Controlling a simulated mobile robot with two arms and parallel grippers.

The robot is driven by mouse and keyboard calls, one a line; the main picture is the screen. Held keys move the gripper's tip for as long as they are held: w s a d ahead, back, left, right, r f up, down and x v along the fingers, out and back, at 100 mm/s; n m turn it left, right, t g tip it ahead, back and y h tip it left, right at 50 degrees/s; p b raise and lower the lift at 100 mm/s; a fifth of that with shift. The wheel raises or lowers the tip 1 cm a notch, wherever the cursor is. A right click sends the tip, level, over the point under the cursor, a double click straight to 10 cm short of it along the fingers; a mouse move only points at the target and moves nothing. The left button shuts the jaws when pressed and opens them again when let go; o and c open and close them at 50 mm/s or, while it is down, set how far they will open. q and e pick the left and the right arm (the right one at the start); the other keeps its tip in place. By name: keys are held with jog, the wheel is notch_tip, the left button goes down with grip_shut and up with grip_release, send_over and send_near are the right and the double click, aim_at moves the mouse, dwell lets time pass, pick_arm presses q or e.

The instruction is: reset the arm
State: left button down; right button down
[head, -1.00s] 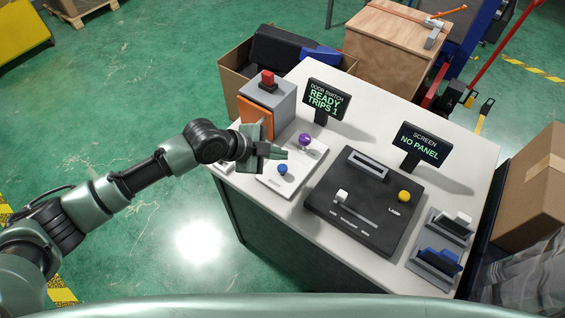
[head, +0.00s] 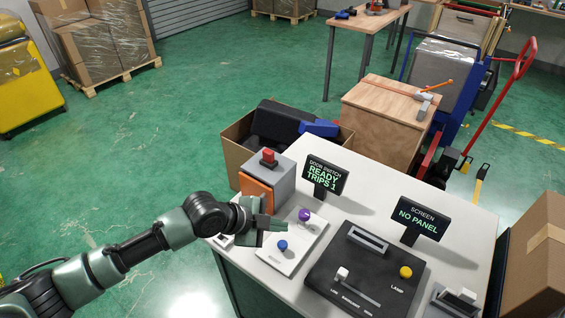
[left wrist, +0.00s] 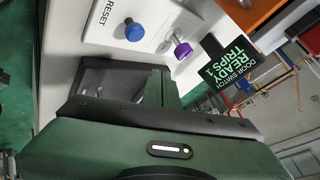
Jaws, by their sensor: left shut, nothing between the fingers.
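My left gripper (head: 272,222) is shut and empty, above the left edge of the white-topped bench, close to the white control plate (head: 292,255). The plate carries a blue button (head: 282,245) and a purple knob (head: 304,215). In the left wrist view the blue button (left wrist: 134,31) sits beside the word RESET, and the purple knob (left wrist: 182,50) is further right. The gripper (left wrist: 157,88) is apart from both. A grey box with an orange door (head: 257,194) and a red switch on top stands behind it. My right gripper is not in view.
A door switch sign (head: 325,176) reads READY TRIPS 1. A screen sign (head: 418,219) reads NO PANEL. A black panel (head: 330,268) with a slider and yellow lamp button is at the right. An open carton (head: 236,160) and wooden crate (head: 385,135) stand behind the bench.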

pick_arm(q)
jog(key=s+d+n, duration=0.2)
jog(key=s+n, duration=0.3)
jog(key=s, duration=0.5)
jog(key=s+a+f+n+g+y, duration=0.15)
jog(key=s+a+n+y, duration=0.25)
jog(key=s+a+n, duration=0.55)
jog(key=s+a+f+n+t+y, duration=0.1)
jog(key=s+a+f+n+y, duration=0.25)
jog(key=s+a, duration=0.6)
notch_tip(320, 180, down, 29)
jog(key=w+a+g+b, duration=0.2)
jog(key=a+b, duration=0.1)
jog(key=b, duration=0.1)
jog(key=s+a+f+g+b, duration=0.1)
jog(key=s+a+f+b, duration=0.1)
jog(key=s+f, duration=1.5)
notch_tip(320, 180, down, 3)
jog(key=shift+s+a+f+n+b, duration=0.15)
jog(key=shift+s+a+n+b, duration=0.15)
jog(key=shift+b, duration=0.4)
jog(key=shift+y, duration=0.25)
